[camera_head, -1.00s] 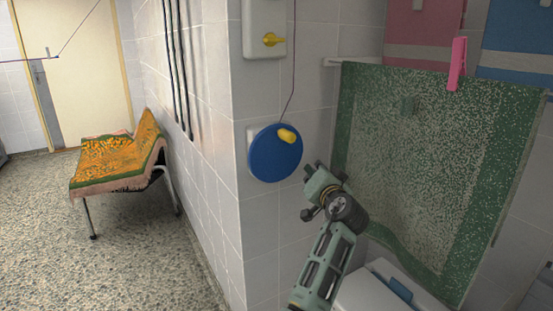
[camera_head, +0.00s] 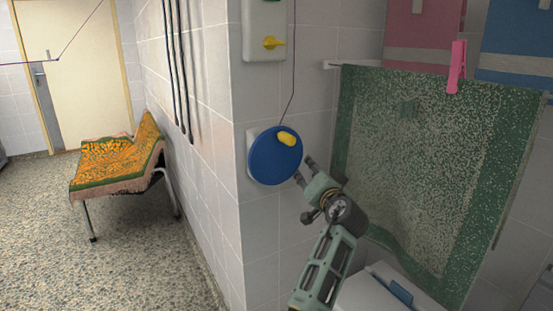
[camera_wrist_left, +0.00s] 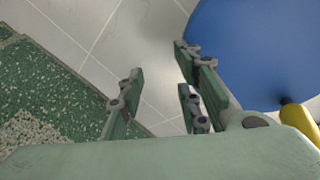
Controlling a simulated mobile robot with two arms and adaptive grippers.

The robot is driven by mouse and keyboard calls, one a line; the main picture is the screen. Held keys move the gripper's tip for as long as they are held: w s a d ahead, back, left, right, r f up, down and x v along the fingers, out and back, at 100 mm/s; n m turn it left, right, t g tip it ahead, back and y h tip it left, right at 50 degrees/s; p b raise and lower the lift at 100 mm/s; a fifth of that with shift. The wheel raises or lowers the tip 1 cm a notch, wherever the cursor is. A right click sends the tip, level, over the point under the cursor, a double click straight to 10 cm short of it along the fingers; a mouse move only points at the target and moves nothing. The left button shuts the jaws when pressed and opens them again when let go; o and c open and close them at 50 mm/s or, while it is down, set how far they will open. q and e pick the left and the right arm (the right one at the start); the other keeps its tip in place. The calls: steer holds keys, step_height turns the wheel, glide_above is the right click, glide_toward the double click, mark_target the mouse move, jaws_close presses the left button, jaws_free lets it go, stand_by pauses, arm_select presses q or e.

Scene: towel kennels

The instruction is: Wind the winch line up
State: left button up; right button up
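The winch is a round blue disc (camera_head: 272,160) on the tiled wall near the corner, with a yellow knob (camera_head: 287,138) at its upper right. A thin dark line (camera_head: 293,82) runs up the wall from it. My left gripper (camera_head: 304,169) is just right of the disc, below the knob, its fingers apart. In the left wrist view the gripper (camera_wrist_left: 160,95) is open and empty. The blue disc (camera_wrist_left: 255,50) is right of its fingers there, and the yellow knob (camera_wrist_left: 300,122) is at the right edge. My right gripper is not in view.
A green speckled towel (camera_head: 420,170) with a pink peg (camera_head: 456,66) hangs close to the right of my left arm. A white box with a yellow switch (camera_head: 273,43) is above the winch. An orange-green cloth covers a bench (camera_head: 118,165) at left.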

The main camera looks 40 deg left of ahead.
arm_select(q)
steer(key=o, duration=0.3)
steer(key=shift+o, duration=0.2)
steer(key=shift+s+d, duration=0.1)
